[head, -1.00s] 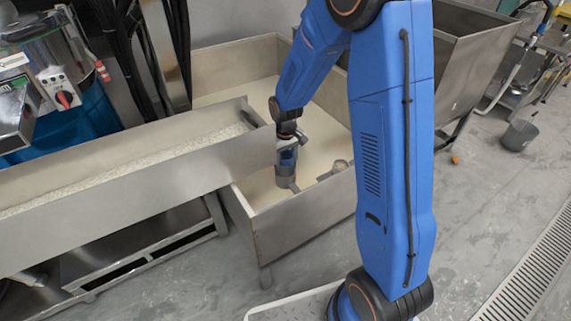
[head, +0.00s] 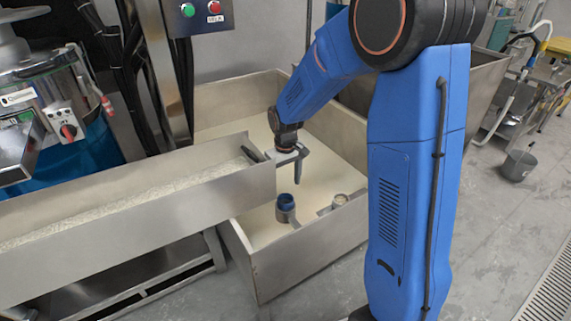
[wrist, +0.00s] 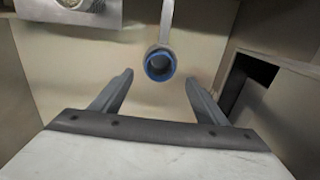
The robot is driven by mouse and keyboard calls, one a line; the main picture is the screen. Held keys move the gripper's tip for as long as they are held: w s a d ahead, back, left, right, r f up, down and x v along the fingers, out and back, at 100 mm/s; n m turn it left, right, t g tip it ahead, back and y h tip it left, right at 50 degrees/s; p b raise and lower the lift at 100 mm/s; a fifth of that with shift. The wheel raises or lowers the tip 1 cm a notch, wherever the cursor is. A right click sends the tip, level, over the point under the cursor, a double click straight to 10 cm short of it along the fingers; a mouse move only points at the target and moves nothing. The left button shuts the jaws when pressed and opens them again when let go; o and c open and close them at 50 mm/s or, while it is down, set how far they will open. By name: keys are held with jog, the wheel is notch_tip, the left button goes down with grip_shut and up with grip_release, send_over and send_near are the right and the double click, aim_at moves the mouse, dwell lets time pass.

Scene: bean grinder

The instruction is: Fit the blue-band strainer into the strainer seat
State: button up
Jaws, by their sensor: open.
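The blue-band strainer (head: 286,201) stands upright low in the metal trough, its round open top facing up. It also shows in the wrist view (wrist: 159,64), beyond and between my fingertips. A grey bar (wrist: 166,22) runs to its side. I take the bar's end to be the strainer seat, but the strainer hides it, so I cannot tell how deep it sits. My gripper (head: 270,167) is open and empty above the strainer, with a clear gap. Both fingers (wrist: 159,77) show apart in the wrist view.
A second round metal fitting (head: 340,200) on a bracket is right of the strainer. The trough walls (head: 300,262) surround both. A long metal chute (head: 150,205) ends close to the left of my gripper. The pale trough floor behind the strainer is bare.

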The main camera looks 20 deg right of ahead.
notch_tip(320, 180, up, 9)
dwell(0.3)
jog(key=shift+f, duration=0.1)
